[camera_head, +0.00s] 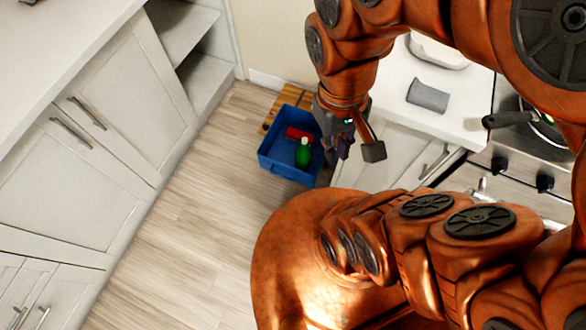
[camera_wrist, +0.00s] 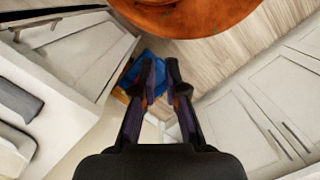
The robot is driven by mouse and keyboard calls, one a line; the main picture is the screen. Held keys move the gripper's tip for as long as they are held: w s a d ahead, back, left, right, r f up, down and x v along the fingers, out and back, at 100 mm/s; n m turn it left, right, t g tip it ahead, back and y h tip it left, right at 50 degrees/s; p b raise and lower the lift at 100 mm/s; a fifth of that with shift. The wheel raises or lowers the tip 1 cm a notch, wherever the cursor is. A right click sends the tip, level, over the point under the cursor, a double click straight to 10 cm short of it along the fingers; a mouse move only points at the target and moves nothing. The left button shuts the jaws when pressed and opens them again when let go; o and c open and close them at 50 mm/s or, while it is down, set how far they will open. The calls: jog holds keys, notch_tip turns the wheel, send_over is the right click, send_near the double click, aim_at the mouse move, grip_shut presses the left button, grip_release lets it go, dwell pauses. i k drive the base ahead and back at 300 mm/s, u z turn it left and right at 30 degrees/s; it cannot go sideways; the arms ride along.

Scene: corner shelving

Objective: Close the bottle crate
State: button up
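The blue bottle crate (camera_head: 284,170) stands on the floor against the white cabinets, and its top is open. A green bottle (camera_head: 303,153) and a red item (camera_head: 298,134) are inside it. A slatted wooden piece (camera_head: 272,107) shows along its far side; I cannot tell if it is joined to the crate. My gripper (camera_head: 341,151) hangs over the crate's right side and hides part of it. In the wrist view, its fingers (camera_wrist: 161,68) are a little apart with nothing seen between them. Part of the blue crate (camera_wrist: 130,76) shows behind the left finger.
Clear wooden floor (camera_head: 180,210) lies left of the crate. White cabinets (camera_head: 110,75) line the left side. A counter (camera_head: 395,85) and a stove (camera_head: 520,165) with a pan (camera_head: 505,119) stand to the right. Open shelves (camera_head: 205,75) are at the back.

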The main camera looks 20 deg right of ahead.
aim_at(276, 154)
jog(key=u, duration=1.3)
jog(key=k, duration=0.9)
jog(key=u, duration=1.15)
